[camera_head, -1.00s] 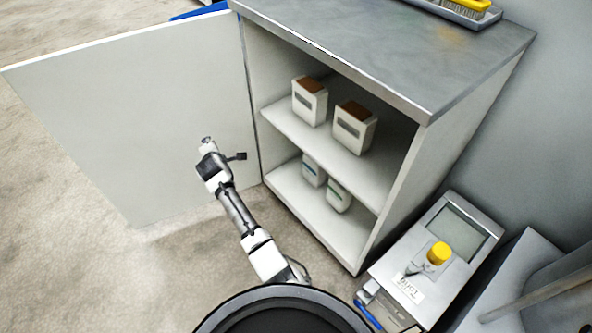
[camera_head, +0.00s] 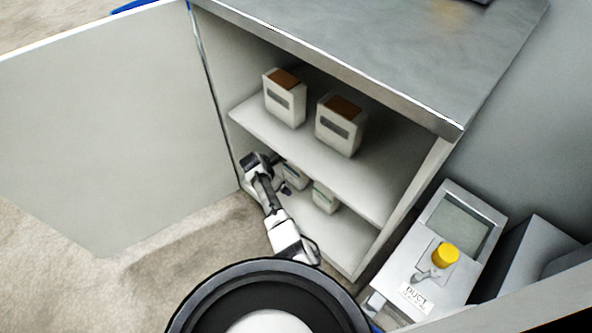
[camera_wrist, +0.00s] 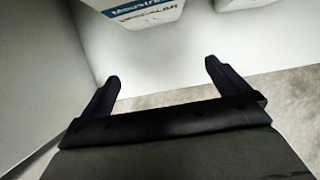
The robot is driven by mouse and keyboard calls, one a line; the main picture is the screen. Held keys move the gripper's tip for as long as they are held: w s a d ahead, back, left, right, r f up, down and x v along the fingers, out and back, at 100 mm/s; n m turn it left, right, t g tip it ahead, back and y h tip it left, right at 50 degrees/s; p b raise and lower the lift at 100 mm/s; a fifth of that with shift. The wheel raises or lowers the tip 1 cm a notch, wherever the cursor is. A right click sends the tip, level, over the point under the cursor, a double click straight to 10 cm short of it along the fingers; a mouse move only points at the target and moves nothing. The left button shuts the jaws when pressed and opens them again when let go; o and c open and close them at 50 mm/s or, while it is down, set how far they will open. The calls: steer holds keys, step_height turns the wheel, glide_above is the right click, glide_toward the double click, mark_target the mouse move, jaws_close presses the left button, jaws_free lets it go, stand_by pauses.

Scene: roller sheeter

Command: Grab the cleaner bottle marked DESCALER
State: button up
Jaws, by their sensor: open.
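The DESCALER bottle (camera_wrist: 146,10) is white with a blue band. It stands on the lower shelf at the top of the wrist view, its upper part cut off by the frame edge. In the head view the blue-marked bottle (camera_head: 296,176) is at the left of the lower shelf, partly hidden by my arm. My gripper (camera_wrist: 162,71) is open and empty, its two dark fingers pointing toward the bottle with a gap between. A second white bottle with a green mark (camera_head: 325,198) stands to its right.
The cabinet's upper shelf (camera_head: 250,122) holds two white containers with brown tops (camera_head: 285,98). The open door (camera_head: 110,130) stands at left, and the cabinet's left wall is close beside my gripper. A grey device with a yellow knob (camera_head: 446,254) is at right.

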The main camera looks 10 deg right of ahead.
mark_target(291, 168)
steer(key=w+d+b, duration=0.1)
steer(key=d+b, duration=0.1)
steer(key=w+d+b, duration=0.3)
steer(key=d+b, duration=0.1)
steer(key=shift+w+d+f+b, duration=0.2)
steer(key=shift+d+f+b, duration=0.1)
steer(key=shift+f, duration=0.05)
steer(key=shift+w+d+f+b, duration=0.2)
steer(key=shift+d+f+b, duration=0.1)
steer(key=shift+b, duration=0.5)
steer(key=shift+r, duration=0.1)
steer(key=shift+c, duration=0.4)
steer(key=c, duration=1.2)
steer(key=shift+r, duration=0.1)
steer(key=shift+c, duration=1)
